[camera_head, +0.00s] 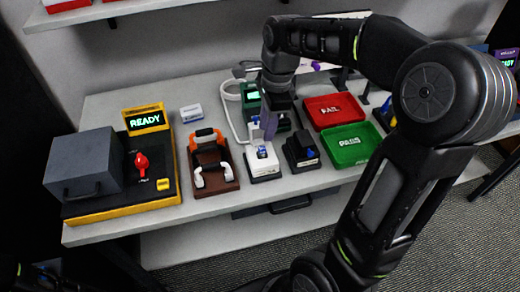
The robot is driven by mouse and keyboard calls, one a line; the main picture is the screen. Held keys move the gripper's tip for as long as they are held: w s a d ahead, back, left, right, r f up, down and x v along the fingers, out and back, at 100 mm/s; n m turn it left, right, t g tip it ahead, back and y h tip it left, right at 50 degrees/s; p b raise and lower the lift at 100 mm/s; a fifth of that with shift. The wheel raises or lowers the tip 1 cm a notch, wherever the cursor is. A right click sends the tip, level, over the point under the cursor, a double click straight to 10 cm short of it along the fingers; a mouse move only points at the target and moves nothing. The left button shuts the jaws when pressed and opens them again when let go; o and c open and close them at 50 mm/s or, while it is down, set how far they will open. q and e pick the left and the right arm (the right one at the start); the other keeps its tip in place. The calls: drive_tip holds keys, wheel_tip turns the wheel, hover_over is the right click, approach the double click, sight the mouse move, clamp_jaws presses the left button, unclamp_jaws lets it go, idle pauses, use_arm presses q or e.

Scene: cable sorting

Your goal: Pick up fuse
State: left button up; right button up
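I cannot say for certain which small part is the fuse. A small blue piece (262,153) sits on a white block (264,168) near the table's front edge, and it may be the fuse. My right gripper (268,131) points down just above and behind the white block. Its fingertips are small and partly merge with the things behind them, so I cannot tell whether they are open, shut or touching anything. A black block (301,155) with a bluish part on it stands just right of the white block. My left gripper does not show clearly.
A red tray (322,104) marked FAIL and a green tray (365,156) marked PASS lie to the right. A brown stand (226,184) with orange and white handles is left. Farther left is a yellow-black station (128,207) with a READY display (146,119). A shelf overhangs behind.

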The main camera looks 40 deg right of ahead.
sight(263, 148)
drive_tip(key=shift+w+a+f, duration=0.15)
drive_tip(key=shift+f, duration=1.2)
drive_tip(key=shift+f, duration=0.1)
drive_tip(key=f, duration=0.1)
drive_tip(key=f+p, duration=0.1)
drive_tip(key=f, duration=0.3)
drive_tip(key=shift+w+a+p, duration=0.1)
drive_tip(key=shift+a+p, duration=0.2)
drive_tip(key=shift+c, duration=0.5)
clamp_jaws()
